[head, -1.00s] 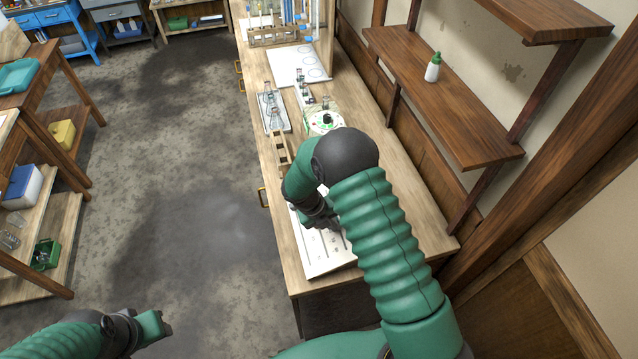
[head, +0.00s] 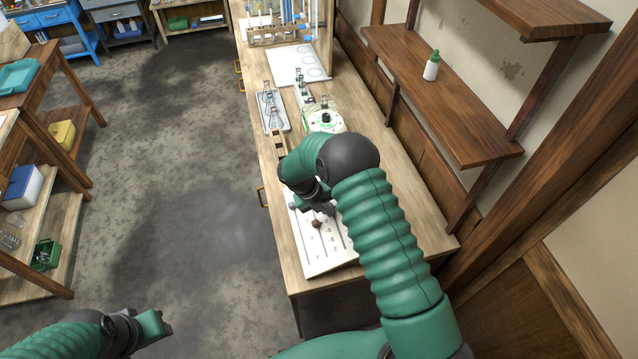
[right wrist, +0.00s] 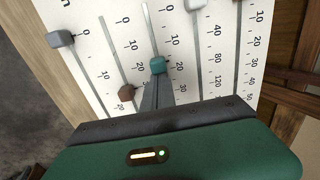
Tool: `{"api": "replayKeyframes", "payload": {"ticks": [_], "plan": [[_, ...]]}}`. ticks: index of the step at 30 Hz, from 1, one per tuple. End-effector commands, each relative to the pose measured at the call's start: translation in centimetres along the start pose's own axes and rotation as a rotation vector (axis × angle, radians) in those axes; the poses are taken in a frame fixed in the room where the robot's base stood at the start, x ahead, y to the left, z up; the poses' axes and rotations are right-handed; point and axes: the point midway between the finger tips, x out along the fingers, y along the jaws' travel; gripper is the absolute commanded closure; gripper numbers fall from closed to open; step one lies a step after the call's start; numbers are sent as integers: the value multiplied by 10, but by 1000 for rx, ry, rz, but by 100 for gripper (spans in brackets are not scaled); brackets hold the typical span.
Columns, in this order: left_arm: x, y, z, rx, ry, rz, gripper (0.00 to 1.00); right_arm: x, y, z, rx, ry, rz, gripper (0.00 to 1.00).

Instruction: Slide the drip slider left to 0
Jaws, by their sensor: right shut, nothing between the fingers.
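The white slider panel (head: 322,250) lies on the bench. In the right wrist view the panel (right wrist: 80,55) shows several slots with number scales. A grey-blue knob (right wrist: 61,39) sits by 0 at the left. A brown knob (right wrist: 126,92) sits past 20, and a teal knob (right wrist: 158,65) near 20. Two pale knobs (right wrist: 196,4) (right wrist: 244,2) show at the top edge. No slider name is readable, so I cannot tell which is drip. My right gripper (right wrist: 152,85) is shut and empty, its tips close below the teal knob; contact is unclear. My left gripper (head: 163,324) hangs over the floor.
Behind the panel stand a round white-green device (head: 324,121) and glass flasks on a tray (head: 284,127). A tube rack (head: 272,36) stands farther back. A wall shelf (head: 440,95) with a green-capped bottle (head: 432,66) is at the right.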

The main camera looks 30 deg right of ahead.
Motion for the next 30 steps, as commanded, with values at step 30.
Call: {"api": "replayKeyframes", "payload": {"ticks": [30], "plan": [[23,0,6,0,0,0,64,2,1,51,2,0,2,100]]}}
